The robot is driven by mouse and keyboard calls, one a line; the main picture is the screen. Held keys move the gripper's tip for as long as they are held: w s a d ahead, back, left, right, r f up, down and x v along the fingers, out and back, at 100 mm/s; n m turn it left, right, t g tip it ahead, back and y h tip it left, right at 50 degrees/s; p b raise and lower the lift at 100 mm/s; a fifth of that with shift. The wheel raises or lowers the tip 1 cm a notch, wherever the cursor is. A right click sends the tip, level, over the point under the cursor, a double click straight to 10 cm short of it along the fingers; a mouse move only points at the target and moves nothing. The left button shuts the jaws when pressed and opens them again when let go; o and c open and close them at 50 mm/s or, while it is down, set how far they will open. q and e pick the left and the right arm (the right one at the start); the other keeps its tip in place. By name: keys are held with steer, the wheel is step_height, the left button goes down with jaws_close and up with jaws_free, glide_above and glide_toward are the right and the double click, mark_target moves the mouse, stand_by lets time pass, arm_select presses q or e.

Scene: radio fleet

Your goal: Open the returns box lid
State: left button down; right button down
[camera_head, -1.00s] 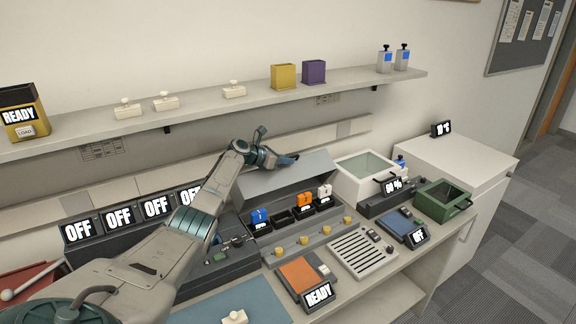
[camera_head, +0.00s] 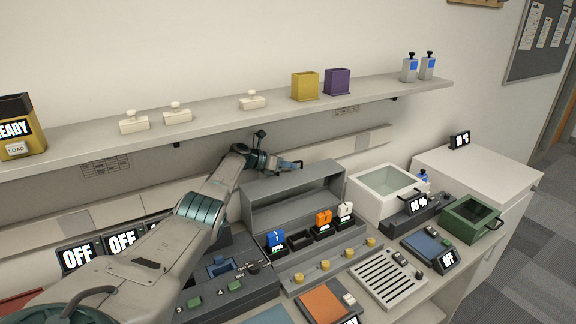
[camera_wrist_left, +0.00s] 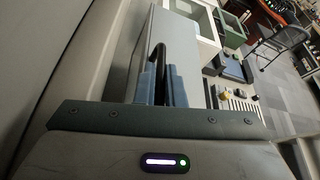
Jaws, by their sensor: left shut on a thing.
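The grey lid (camera_head: 296,200) stands steeply raised at the back of a long grey box (camera_head: 322,250), with its hollow inner side facing the head camera. My left gripper (camera_head: 290,165) is at the lid's top edge. In the left wrist view, my gripper's blue-grey fingers (camera_wrist_left: 160,84) are shut on a thin black handle (camera_wrist_left: 158,58) beside the lid's grey panel (camera_wrist_left: 180,45). My right gripper is not in view.
Blue (camera_head: 275,238), orange (camera_head: 323,217) and white (camera_head: 345,210) tabbed units stand in the box's slots below the lid. A shelf (camera_head: 220,117) runs along the wall above my arm. A white bin (camera_head: 362,205) stands close to the right.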

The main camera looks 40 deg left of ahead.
arm_select(q)
steer(key=shift+f, duration=0.15)
steer(key=c, duration=1.8)
jaws_free()
steer(key=shift+s+a+r, duration=0.2)
steer(key=shift+s+a, duration=0.05)
steer(key=shift+s, duration=0.05)
steer(key=v, duration=0.9)
steer(key=shift+s+f+b, duration=0.1)
steer(key=shift+s+b, duration=0.05)
steer(key=shift+b, duration=0.25)
steer(key=shift+s+a+r, duration=0.1)
steer(key=shift+s+r, duration=0.15)
steer(key=shift+s, duration=0.05)
steer(key=shift+f, duration=0.1)
